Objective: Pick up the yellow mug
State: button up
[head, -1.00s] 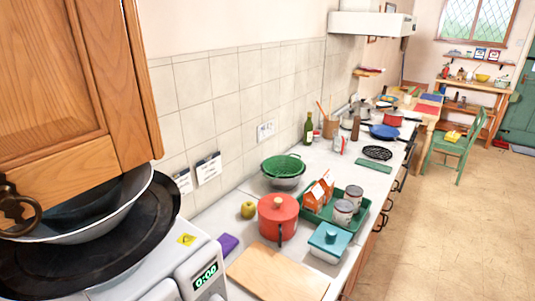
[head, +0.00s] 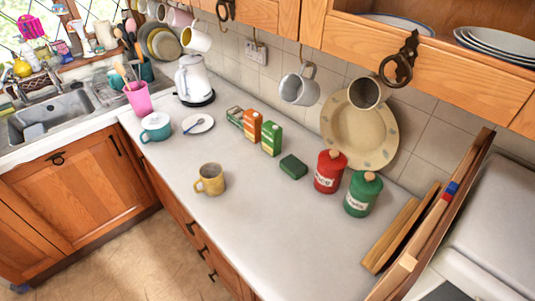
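The yellow mug (head: 211,179) stands upright on the pale worktop (head: 250,215), near its front edge. Its handle points to the left and toward the front. Nothing touches it, and the space around it is bare. Another mug, yellow inside and white outside (head: 196,39), hangs under the wall cupboard at the upper left. My gripper is not in view.
A white kettle (head: 194,80), teal pot (head: 155,127), saucer (head: 198,124), cartons (head: 271,138), dark green block (head: 293,167), red canister (head: 330,171) and green canister (head: 362,194) stand behind or beside the mug. Mugs hang above. Floor (head: 130,260) is clear at lower left.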

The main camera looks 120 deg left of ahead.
aim_at(215, 186)
jog(key=u, duration=3.6)
jog(key=l+u, duration=0.15)
jog(key=u, duration=0.8)
jog(key=k+j+z, duration=0.25)
jog(key=j, duration=0.3)
jog(key=k+j+z, duration=0.25)
jog(key=k+j, duration=0.15)
jog(key=j+z, duration=0.15)
jog(key=z, duration=0.3)
jog(key=i+j+z, duration=0.2)
jog(key=j+z, duration=0.25)
jog(key=i+j+z, duration=0.1)
jog(key=j+z, duration=0.25)
jog(key=z, duration=0.15)
jog(key=j+z, duration=0.55)
jog(key=j, duration=1.1)
